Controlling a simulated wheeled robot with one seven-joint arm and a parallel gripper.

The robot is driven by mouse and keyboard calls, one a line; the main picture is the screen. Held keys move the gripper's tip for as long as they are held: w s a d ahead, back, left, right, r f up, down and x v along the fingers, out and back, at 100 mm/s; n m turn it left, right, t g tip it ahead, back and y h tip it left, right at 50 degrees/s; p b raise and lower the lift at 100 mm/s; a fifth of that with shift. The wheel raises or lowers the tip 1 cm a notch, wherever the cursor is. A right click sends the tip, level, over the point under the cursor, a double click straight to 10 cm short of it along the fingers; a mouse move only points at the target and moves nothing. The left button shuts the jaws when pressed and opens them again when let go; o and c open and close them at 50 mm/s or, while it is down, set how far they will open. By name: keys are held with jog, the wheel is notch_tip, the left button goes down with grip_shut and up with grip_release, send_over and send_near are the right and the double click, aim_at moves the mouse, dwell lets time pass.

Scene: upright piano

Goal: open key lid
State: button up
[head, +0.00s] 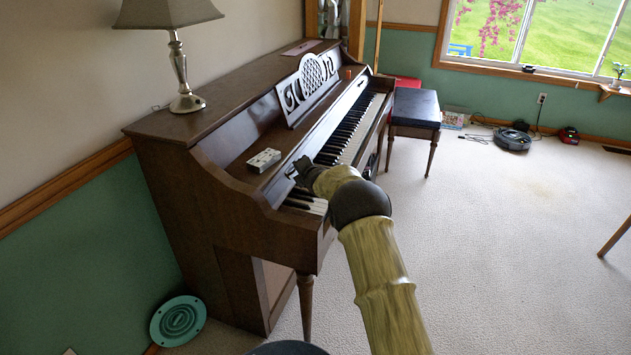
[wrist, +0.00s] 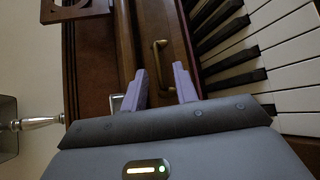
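The piano keys (head: 345,135) are exposed in the head view, with my arm in front of part of them. They also show in the wrist view (wrist: 265,60). The key lid (wrist: 183,30) appears as a brown wooden strip beside the keys, with a brass handle (wrist: 159,60) on it. My gripper (wrist: 161,86) is open, its two purple fingers apart. The near end of the handle shows in the gap between the fingertips; I cannot tell whether they touch it. In the head view my gripper (head: 303,170) is over the near end of the keyboard.
A white box-like object (head: 264,160) lies on the piano near my gripper. A lamp (head: 180,70) stands on the piano top. An ornate music stand (head: 308,88) rises behind the keys. A black-topped bench (head: 415,108) stands beyond the far end. Carpet at right is mostly clear.

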jog(key=v, duration=1.4)
jog(key=shift+s+b, duration=0.2)
jog(key=shift+b, duration=0.1)
jog(key=shift+d+r, duration=0.1)
jog(key=shift+d, duration=0.05)
jog(key=s+d+f+m+g+h, duration=0.1)
jog(key=s+d+m+g+h, duration=0.1)
jog(key=s+d+m, duration=0.4)
jog(key=s+d+f+m+g+h, duration=0.15)
jog(key=s+d+m, duration=0.25)
jog(key=s+m, duration=0.4)
jog(key=s+d+f+m+g, duration=0.2)
jog(key=s+m+g, duration=0.75)
jog(key=s, duration=1.45)
notch_tip(320, 180, up, 24)
jog(key=s+m+t+p, duration=0.1)
jog(key=m+t+p, duration=0.1)
jog(key=p, duration=2.3)
jog(key=shift+r+m+h, duration=0.2)
jog(key=shift+m+h, duration=0.15)
